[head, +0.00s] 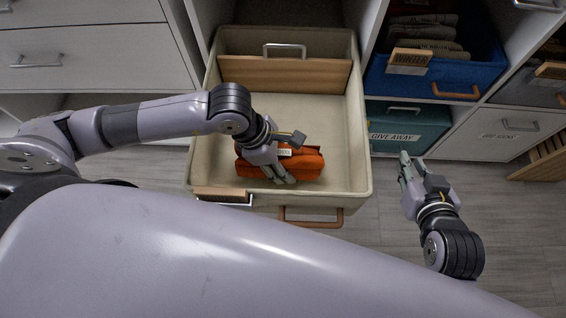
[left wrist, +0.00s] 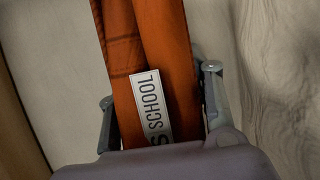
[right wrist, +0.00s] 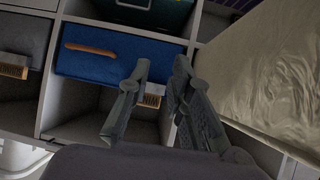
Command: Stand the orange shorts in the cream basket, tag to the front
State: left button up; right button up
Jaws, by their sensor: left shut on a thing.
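The cream basket (head: 359,170) is pulled out in the middle of the head view, with a wooden handle at its near front. The orange shorts (head: 309,165) are a folded bundle inside it, near the front wall. My left gripper (head: 280,180) reaches into the basket and is shut on the shorts. In the left wrist view the shorts (left wrist: 170,45) lie between the fingers, with a white tag (left wrist: 152,105) reading "SCHOOL" facing the camera. Whether the shorts touch the basket floor is unclear. My right gripper (head: 404,163) is open and empty, outside the basket on the right.
A wooden divider (head: 285,74) crosses the back of the basket. Right of it are a blue bin (head: 440,84) with folded dark cloth and a teal "GIVE AWAY" bin (head: 408,128). White drawers (head: 80,55) stand left. The middle of the basket floor is clear.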

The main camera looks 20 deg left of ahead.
pick_arm(q)
jog(key=shift+f, duration=0.45)
pick_arm(e)
jog(key=shift+w+a+r+t, duration=0.15)
jog(key=shift+w+r+t, duration=0.25)
jog(key=shift+r, duration=0.1)
pick_arm(q)
jog(key=o, duration=1.3)
pick_arm(e)
jog(key=shift+w+a+r, duration=0.1)
jog(key=shift+w+r, duration=0.1)
